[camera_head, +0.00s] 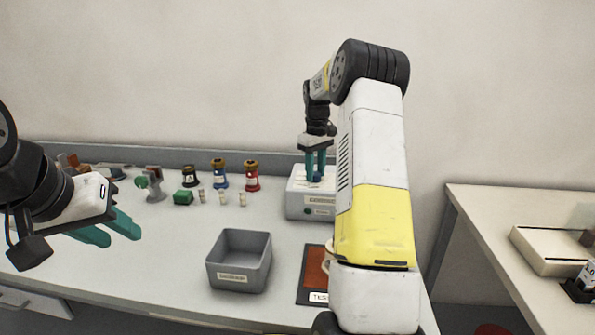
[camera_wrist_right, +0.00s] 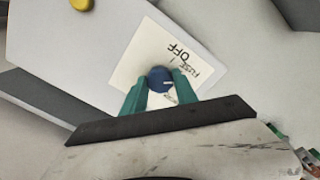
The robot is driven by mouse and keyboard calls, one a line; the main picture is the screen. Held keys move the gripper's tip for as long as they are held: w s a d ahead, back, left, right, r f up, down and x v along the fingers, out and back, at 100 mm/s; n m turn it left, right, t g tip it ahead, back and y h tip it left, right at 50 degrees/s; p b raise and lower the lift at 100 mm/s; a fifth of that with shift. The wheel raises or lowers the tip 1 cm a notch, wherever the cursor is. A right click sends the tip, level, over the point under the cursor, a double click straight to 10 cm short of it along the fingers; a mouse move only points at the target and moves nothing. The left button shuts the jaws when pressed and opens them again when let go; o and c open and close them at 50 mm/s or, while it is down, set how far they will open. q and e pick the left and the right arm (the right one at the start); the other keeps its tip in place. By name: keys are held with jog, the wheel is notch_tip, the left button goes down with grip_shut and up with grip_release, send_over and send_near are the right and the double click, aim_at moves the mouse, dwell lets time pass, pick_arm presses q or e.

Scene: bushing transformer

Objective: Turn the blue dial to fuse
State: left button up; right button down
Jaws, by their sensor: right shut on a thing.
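The blue dial (camera_wrist_right: 159,79) sits on a pale label plate (camera_wrist_right: 140,55) with the words OFF and FUSE, on top of a light grey box. In the head view that box (camera_head: 297,205) stands at the back of the table, and the dial (camera_head: 317,177) shows between the fingers. My right gripper (camera_wrist_right: 159,92) points down at the box and is shut on the dial, with a teal finger on either side. A white mark on the dial is partly visible. My left gripper (camera_head: 115,232) hangs over the left of the table, its teal fingers apart and empty.
A grey bin (camera_head: 239,262) stands at the front middle. A blue-and-brown bushing (camera_head: 220,174), a red one (camera_head: 252,176) and small parts stand at the back left. A brown mat (camera_head: 313,272) lies partly behind my right arm. A second table (camera_head: 500,215) is at right.

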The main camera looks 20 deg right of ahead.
aim_at(315, 173)
jog(key=shift+w+r+n, duration=0.1)
jog(key=shift+n, duration=0.7)
jog(key=c, duration=0.9)
grip_release()
jog(key=shift+c, duration=0.2)
notch_tip(315, 173, up, 8)
jog(key=shift+f, duration=0.15)
